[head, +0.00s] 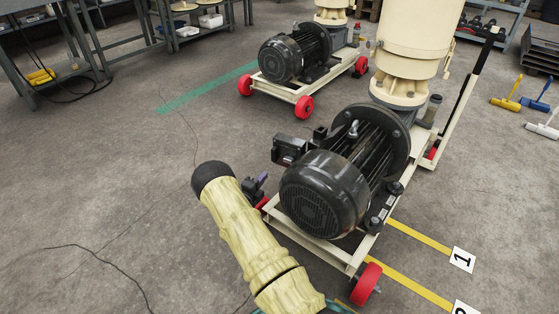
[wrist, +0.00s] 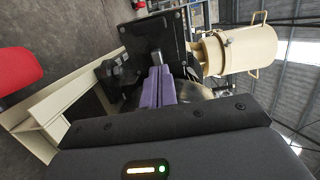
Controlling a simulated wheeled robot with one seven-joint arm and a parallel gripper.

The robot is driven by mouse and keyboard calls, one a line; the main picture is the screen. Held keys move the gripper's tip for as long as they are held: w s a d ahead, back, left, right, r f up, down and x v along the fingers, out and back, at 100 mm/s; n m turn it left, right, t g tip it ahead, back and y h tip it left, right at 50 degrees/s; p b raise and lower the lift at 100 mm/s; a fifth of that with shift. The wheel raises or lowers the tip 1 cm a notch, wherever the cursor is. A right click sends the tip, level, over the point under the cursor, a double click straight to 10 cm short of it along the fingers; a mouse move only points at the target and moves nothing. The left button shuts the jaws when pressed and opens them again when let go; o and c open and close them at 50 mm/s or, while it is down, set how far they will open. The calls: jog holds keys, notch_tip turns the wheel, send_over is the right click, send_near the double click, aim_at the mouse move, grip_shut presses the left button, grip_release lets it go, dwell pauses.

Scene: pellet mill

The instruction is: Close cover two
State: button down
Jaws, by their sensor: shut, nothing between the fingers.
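My gripper (head: 262,179) is at the left side of the near pellet mill, beside its black motor (head: 325,193). In the wrist view its purple fingers (wrist: 158,72) are together, with nothing visible between them. They point at a dark square panel (wrist: 140,42) with bolts near its corners. A small grey piece shows at the fingertips; I cannot tell whether they touch it. In the head view a small black box (head: 290,148) sticks out from the motor's left side. No cover is marked as two, so I cannot tell which part it is or how far open it stands.
The near mill stands on a cream frame with red wheels (head: 366,283). Floor signs, one reading 1 (head: 462,260) and one cut off (head: 465,307), lie at right with yellow lines. A second mill (head: 295,55) stands behind. The floor at left is mostly clear.

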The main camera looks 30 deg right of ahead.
jog(key=b, duration=0.7)
send_near(283, 152)
jog(key=x, duration=0.5)
jog(key=shift+d+f, duration=0.1)
jog(key=shift+f, duration=0.15)
jog(key=shift+w+d+r+b, duration=0.2)
jog(key=shift+w+d+b, duration=0.15)
jog(key=shift+d, duration=0.35)
